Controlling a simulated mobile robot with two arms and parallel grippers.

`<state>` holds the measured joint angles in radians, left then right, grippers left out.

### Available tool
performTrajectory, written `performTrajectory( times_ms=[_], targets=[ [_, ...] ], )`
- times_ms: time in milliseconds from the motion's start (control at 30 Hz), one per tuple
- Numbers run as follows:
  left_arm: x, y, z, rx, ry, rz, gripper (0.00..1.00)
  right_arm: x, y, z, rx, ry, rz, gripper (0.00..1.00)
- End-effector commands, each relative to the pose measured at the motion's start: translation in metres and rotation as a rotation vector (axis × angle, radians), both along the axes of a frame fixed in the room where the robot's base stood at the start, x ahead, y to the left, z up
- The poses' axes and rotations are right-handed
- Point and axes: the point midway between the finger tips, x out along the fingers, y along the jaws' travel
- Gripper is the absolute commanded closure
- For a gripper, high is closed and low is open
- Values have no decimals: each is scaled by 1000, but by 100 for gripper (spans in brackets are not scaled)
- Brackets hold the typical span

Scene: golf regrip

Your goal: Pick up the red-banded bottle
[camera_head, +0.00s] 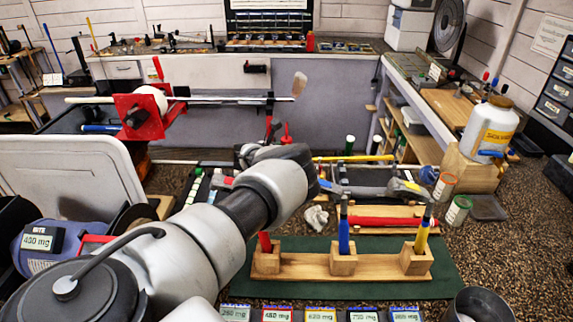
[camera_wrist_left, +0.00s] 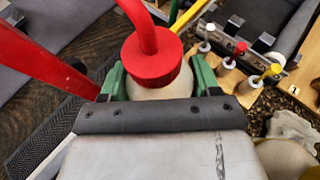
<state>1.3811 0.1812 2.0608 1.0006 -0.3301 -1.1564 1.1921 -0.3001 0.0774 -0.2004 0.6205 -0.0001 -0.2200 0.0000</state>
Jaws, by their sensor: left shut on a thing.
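A pale bottle (camera_wrist_left: 165,92) with a red screw cap (camera_wrist_left: 157,63) and a bent red spout sits between the green fingers of my left gripper (camera_wrist_left: 159,80) in the left wrist view. The gripper is shut on the bottle just below its cap. Most of the bottle's body, and any band on it, is hidden by the gripper. In the head view a red spout tip (camera_head: 286,134) shows just above my left wrist, which covers the rest. My right gripper is not in view.
A green mat (camera_head: 440,280) with a wooden tool block (camera_head: 300,266) lies in front. A red clamp (camera_head: 138,117) and a horizontal club shaft (camera_head: 230,99) stand behind. A yellow-labelled white bottle (camera_head: 490,128) stands at the right. Bare speckled bench shows at right.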

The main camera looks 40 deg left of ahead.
Motion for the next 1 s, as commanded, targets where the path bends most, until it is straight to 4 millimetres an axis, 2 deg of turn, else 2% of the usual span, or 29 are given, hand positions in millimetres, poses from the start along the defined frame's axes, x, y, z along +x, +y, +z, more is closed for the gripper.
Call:
performTrajectory(
  times_ms=[67, 367, 567, 767, 1000],
  targets=[
    [0, 0, 0, 0, 0, 0, 68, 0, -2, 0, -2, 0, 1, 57],
    [0, 0, 3, 1, 0, -1, 68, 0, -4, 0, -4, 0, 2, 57],
    [1, 0, 21, 3, -1, 0, 68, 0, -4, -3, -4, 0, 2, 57],
    [1, -1, 65, 4, -4, -1, 68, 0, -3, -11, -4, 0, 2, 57],
    [0, 0, 140, 5, -5, 1, 68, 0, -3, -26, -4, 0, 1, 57]
  ],
)
